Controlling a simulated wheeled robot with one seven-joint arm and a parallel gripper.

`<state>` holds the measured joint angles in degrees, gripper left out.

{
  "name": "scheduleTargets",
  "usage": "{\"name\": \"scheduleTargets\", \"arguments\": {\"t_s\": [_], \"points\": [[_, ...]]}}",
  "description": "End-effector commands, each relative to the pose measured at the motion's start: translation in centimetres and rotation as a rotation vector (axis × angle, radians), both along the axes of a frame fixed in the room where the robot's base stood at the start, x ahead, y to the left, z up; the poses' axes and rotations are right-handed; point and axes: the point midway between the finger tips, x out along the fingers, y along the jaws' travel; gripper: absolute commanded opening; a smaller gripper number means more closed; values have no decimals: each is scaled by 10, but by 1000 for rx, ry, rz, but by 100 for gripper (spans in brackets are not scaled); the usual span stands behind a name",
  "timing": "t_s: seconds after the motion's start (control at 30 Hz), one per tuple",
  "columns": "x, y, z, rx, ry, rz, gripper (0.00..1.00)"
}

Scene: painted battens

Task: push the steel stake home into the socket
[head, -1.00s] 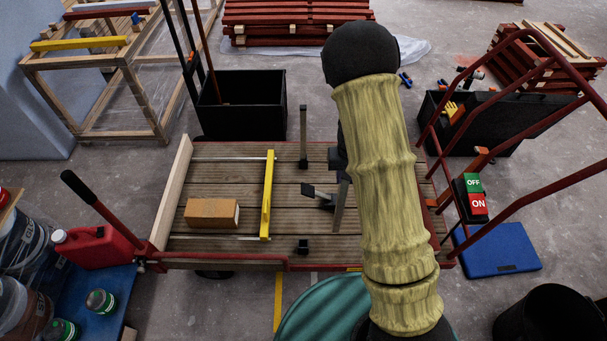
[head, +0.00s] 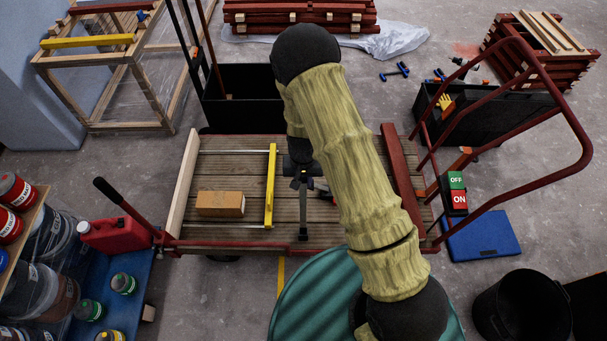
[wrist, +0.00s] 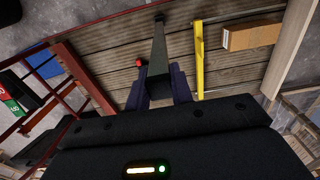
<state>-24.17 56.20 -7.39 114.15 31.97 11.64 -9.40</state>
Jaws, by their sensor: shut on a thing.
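The steel stake (head: 303,208) is a dark grey bar held in my gripper (head: 302,174) over the deck of the cart. My gripper is shut on its upper part; the wrist view shows the stake (wrist: 158,52) running out from between the dark fingers (wrist: 158,88). Its far end meets the small black socket (head: 303,237) at the near edge of the deck, also in the wrist view (wrist: 159,17). How deep the end sits in the socket cannot be told. My arm hides the far middle of the deck.
A yellow batten (head: 270,185) stands close left of the stake, with a cardboard-coloured box (head: 220,204) further left. A red batten (head: 402,175) lies at the deck's right. A red rail (head: 245,244) borders the near side. A small red thing (wrist: 138,63) lies beside the stake.

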Motion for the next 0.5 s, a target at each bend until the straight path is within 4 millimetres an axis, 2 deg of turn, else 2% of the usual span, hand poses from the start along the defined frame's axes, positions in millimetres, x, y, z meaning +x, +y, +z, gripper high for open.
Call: {"name": "scheduleTargets", "arguments": {"t_s": [0.37,0.5], "points": [[0,-1,1,1,-1,-1,0],[0,-1,-9,0,-1,0,0]]}}
